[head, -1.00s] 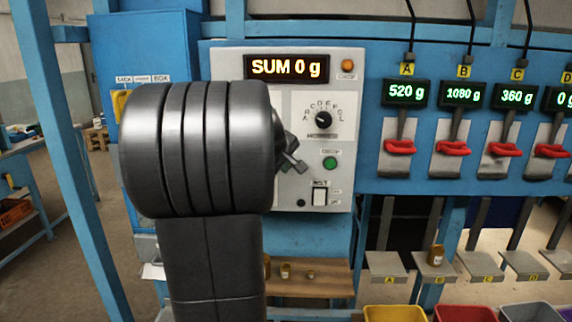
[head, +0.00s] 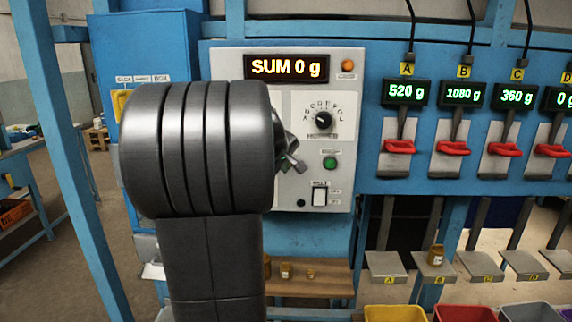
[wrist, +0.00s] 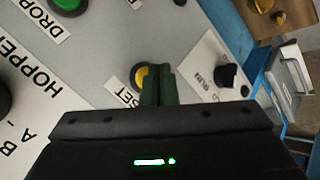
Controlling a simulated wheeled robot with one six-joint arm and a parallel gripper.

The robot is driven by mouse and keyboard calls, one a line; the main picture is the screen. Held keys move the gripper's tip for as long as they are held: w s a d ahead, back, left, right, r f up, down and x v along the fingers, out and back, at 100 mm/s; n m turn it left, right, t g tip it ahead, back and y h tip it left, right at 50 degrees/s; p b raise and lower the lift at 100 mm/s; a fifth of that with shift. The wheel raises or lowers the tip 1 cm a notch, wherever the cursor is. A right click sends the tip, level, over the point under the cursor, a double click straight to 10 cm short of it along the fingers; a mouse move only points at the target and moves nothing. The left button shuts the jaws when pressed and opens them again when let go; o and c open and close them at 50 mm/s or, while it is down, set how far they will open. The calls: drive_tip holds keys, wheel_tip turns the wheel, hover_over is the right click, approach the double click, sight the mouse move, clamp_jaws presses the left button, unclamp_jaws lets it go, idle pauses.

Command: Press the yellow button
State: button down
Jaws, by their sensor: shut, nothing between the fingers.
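The yellow button (wrist: 139,75) shows in the wrist view as a round yellow cap in a dark ring on the grey panel, above a label whose visible letters read "SET". My gripper (wrist: 161,75) has its dark green fingers shut and empty. The fingertips overlap the button's right edge in the picture, and I cannot tell whether they touch it. In the head view my arm covers the left part of the grey control panel (head: 230,62), and the yellow button is hidden behind it.
A green button (wrist: 68,4) by the "DROP" label and a black switch (wrist: 228,75) on a white plate flank the yellow button. In the head view, red handles (head: 399,146) stick out under the weight displays at right. An orange lamp (head: 347,66) sits at the panel's top right.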

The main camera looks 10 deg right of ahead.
drive_tip(key=shift+w, duration=0.1)
idle(0.3)
drive_tip(key=shift+w+d, duration=0.15)
drive_tip(key=shift+w, duration=0.15)
drive_tip(key=shift+w+d+p, duration=0.1)
drive_tip(key=shift+w+p, duration=0.25)
drive_tip(key=shift+w, duration=0.05)
idle(0.6)
drive_tip(key=shift+s, duration=0.1)
drive_tip(key=shift+s+a+b, duration=0.25)
drive_tip(key=shift+s+b, duration=0.1)
drive_tip(key=shift+s, duration=0.3)
drive_tip(key=s+b, duration=0.1)
drive_tip(key=s, duration=0.1)
drive_tip(key=s+a, duration=0.1)
drive_tip(key=s, duration=0.2)
drive_tip(key=shift+a+b, duration=0.2)
drive_tip(key=shift+b, duration=0.15)
drive_tip(key=shift+w, duration=0.2)
idle(0.6)
